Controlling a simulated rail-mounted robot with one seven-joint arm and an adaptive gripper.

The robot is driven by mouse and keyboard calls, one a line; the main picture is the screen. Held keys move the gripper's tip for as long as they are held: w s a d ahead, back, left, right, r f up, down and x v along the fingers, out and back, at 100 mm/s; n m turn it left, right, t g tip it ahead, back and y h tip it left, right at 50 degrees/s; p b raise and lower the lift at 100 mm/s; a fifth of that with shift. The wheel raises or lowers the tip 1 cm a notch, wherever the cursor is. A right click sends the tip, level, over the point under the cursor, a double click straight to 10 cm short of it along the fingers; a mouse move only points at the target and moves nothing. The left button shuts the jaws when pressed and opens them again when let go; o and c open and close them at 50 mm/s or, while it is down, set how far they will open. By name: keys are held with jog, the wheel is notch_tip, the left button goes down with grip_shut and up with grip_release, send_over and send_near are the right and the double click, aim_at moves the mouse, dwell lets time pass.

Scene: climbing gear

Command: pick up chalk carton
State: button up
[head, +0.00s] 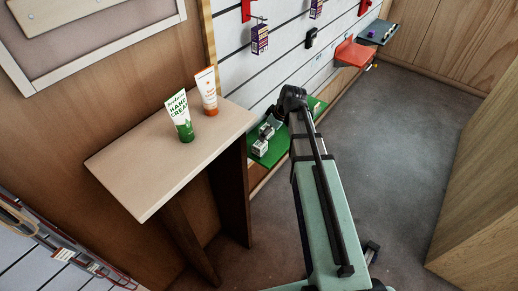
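Small white cartons with dark markings stand on a green shelf low on the slatted wall in the head view. One carton (260,147) is nearer and another (267,131) is just behind it. I cannot read their labels, so I cannot tell which is the chalk carton. My arm reaches from the bottom of the view up to a dark joint just right of the cartons. A small dark part beside that joint, above the cartons, may be my gripper (277,113). Its fingers cannot be made out, nor whether it touches anything.
A pale wooden table (140,165) at left holds a green-and-white hand cream tube (181,116) and an orange-and-white tube (207,91). Purple boxes (260,40) hang on the wall. A red shelf (354,53) juts out farther back. Grey floor (400,140) at right is clear.

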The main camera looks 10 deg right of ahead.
aim_at(260, 144)
jog(key=p+x, duration=0.1)
jog(key=x, duration=0.8)
jog(key=shift+p+x, duration=1.05)
jog(key=shift+x, duration=1.55)
jog(key=shift+w+r, duration=0.1)
jog(key=c, duration=1.3)
